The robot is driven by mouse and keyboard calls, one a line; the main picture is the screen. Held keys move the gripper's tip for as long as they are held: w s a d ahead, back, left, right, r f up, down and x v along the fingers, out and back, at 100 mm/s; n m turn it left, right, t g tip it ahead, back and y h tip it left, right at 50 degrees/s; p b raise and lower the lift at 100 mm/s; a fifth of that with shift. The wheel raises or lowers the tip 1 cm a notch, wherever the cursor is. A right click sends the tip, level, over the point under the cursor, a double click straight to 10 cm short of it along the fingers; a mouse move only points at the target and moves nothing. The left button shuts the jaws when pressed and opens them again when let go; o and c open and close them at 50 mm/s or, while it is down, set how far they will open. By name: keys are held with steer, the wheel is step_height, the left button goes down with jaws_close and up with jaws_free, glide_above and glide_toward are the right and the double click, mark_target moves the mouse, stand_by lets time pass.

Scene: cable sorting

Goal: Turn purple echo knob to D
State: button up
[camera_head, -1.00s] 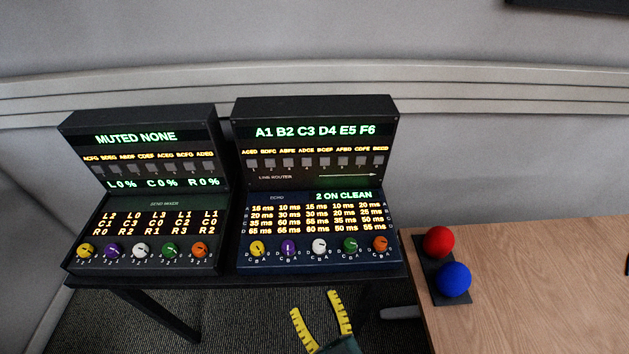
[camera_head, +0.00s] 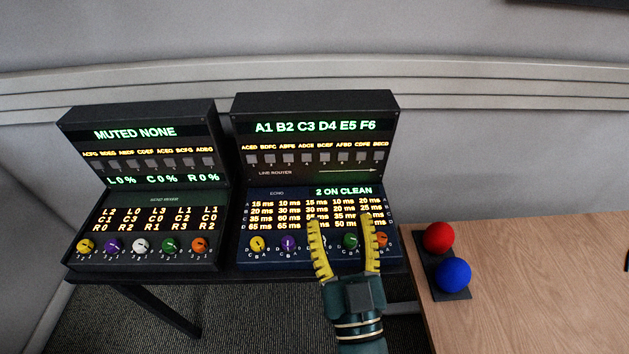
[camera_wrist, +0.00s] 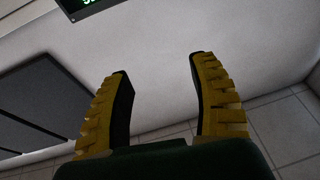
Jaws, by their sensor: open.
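The echo panel (camera_head: 244,232) is the dark blue lower face of the right console in the head view. Its purple knob (camera_head: 288,243) is second from the left in the knob row, between a yellow knob (camera_head: 258,243) and a white knob partly hidden by my left finger. My gripper (camera_head: 342,218) is open and empty, in front of the right half of the panel, to the right of the purple knob. Its yellow fingers frame the green knob (camera_head: 350,240) in the picture. Contact cannot be told. In the wrist view the open fingers (camera_wrist: 158,72) show nothing between them.
A second console (camera_head: 85,205) with its own purple knob (camera_head: 112,244) stands to the left. An orange knob (camera_head: 381,240) is beside my right finger. A wooden table (camera_head: 540,270) at the right holds a red ball (camera_head: 439,238) and a blue ball (camera_head: 454,274).

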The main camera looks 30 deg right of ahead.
steer(key=w+a+r+y, duration=0.1)
steer(key=a+r, duration=0.2)
steer(key=r, duration=0.7)
steer(key=shift+w+a+r+t, duration=0.2)
steer(key=shift+a+t, duration=0.1)
steer(key=shift+a, duration=0.1)
steer(key=shift+f+m, duration=0.1)
steer(key=shift+m, duration=0.2)
